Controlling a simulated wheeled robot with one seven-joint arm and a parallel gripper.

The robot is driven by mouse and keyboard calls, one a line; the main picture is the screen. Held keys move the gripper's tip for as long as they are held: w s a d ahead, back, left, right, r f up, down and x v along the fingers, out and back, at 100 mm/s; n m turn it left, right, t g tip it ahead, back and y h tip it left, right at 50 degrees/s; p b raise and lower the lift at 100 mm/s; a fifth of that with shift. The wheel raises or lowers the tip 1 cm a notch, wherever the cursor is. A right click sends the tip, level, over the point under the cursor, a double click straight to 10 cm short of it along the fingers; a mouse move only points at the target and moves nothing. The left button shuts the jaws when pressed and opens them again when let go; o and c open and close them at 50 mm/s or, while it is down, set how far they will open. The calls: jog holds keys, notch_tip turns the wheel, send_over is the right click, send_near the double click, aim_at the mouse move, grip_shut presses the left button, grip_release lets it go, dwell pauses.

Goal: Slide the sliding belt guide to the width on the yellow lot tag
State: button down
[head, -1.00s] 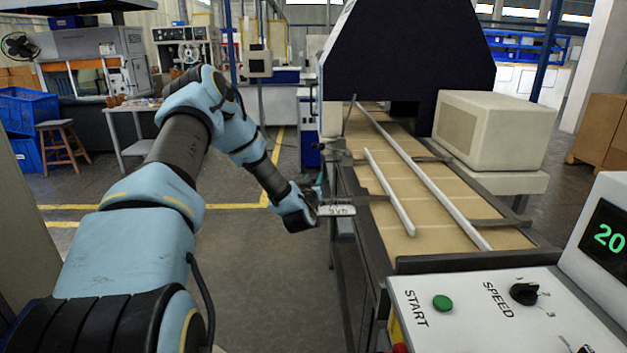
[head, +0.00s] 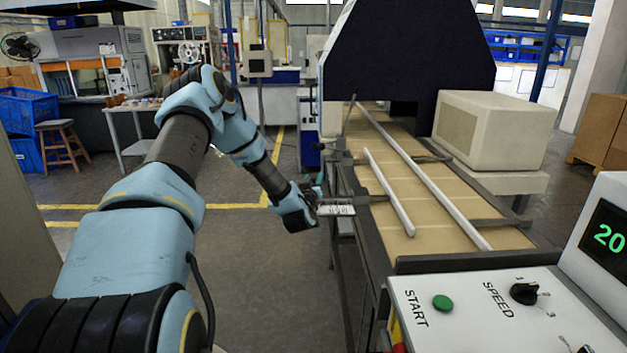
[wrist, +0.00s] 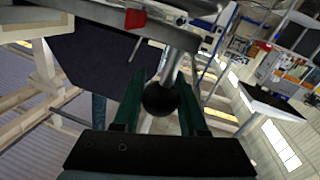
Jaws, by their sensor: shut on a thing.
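My gripper (head: 318,201) is beside the left edge of the conveyor in the head view. In the wrist view its two green fingers (wrist: 158,108) are on either side of a black ball knob (wrist: 160,98) on a metal rod, and are shut on it. The short pale guide rail (head: 388,192) lies over the tan belt, left of a longer pale rail (head: 425,178). A small white plate (head: 336,210) with dark marks, too small to read, is by the gripper. A red piece (wrist: 135,18) shows above the knob in the wrist view. I cannot make out a yellow lot tag.
The control box (head: 470,310) with a green START button and SPEED knob stands at the near right. A dark hood (head: 405,45) covers the belt's far end. A beige box-shaped unit (head: 495,130) stands right of the belt. The floor left of the conveyor is clear.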

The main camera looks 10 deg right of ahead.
dwell(0.3)
jog(key=s+d+b, duration=0.1)
jog(key=d+b, duration=0.3)
jog(key=d, duration=0.3)
jog(key=shift+s+d, duration=0.15)
jog(key=shift+s, duration=0.1)
jog(key=shift+r, duration=0.1)
jog(key=shift+c, duration=2.3)
grip_release()
jog(key=shift+d, duration=0.1)
jog(key=shift+s, duration=0.1)
jog(key=b+v, duration=0.1)
jog(key=v, duration=0.3)
jog(key=b+v, duration=0.2)
jog(key=v, duration=0.3)
jog(key=shift+s+f, duration=0.2)
jog(key=shift+s, duration=0.05)
jog(key=shift+s+a+r, duration=0.1)
jog(key=shift+s+a, duration=0.3)
jog(key=shift+s, duration=0.1)
